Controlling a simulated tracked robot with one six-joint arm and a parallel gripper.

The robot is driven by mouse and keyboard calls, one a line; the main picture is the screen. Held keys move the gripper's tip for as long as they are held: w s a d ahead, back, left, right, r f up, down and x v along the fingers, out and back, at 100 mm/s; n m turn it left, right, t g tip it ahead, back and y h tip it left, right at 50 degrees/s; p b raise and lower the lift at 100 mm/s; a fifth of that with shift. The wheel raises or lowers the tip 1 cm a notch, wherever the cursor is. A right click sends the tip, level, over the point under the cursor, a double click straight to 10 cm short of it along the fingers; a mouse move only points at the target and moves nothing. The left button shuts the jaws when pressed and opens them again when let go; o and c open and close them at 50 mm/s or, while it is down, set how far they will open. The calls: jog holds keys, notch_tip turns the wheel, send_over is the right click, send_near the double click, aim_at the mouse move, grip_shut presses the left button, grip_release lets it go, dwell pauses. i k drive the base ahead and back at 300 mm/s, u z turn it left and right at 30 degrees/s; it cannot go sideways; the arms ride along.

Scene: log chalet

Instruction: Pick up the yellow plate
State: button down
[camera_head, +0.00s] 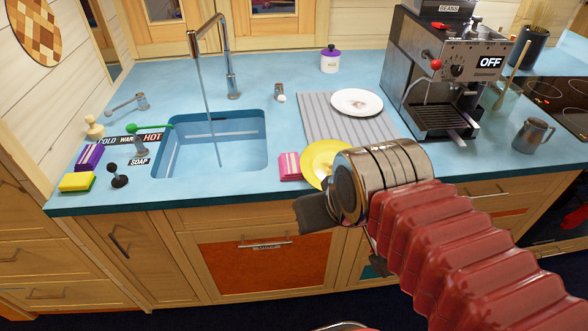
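The yellow plate (316,160) lies on the blue counter near its front edge, right of the sink. Its right and lower parts are hidden behind my arm's metal wrist. My gripper (318,213) shows as a dark finger low in front of the counter edge, just below the plate in the picture. The wrist hides most of the gripper, so I cannot tell whether it is open or shut. I cannot tell whether it touches the plate; nothing is visibly held.
Pink-and-white sponge (290,167) sits left of the plate. Behind is a striped mat (318,116) with a white plate (357,102). The coffee machine (440,75) stands back right, a metal jug (533,135) farther right. The sink (213,140) with running tap (228,70) lies left.

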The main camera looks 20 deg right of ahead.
aim_at(316, 160)
jog(key=k, duration=0.65)
jog(key=u, duration=0.35)
jog(key=i, duration=0.6)
jog(key=u, duration=0.9)
jog(key=i, duration=0.85)
jog(key=u, duration=0.4)
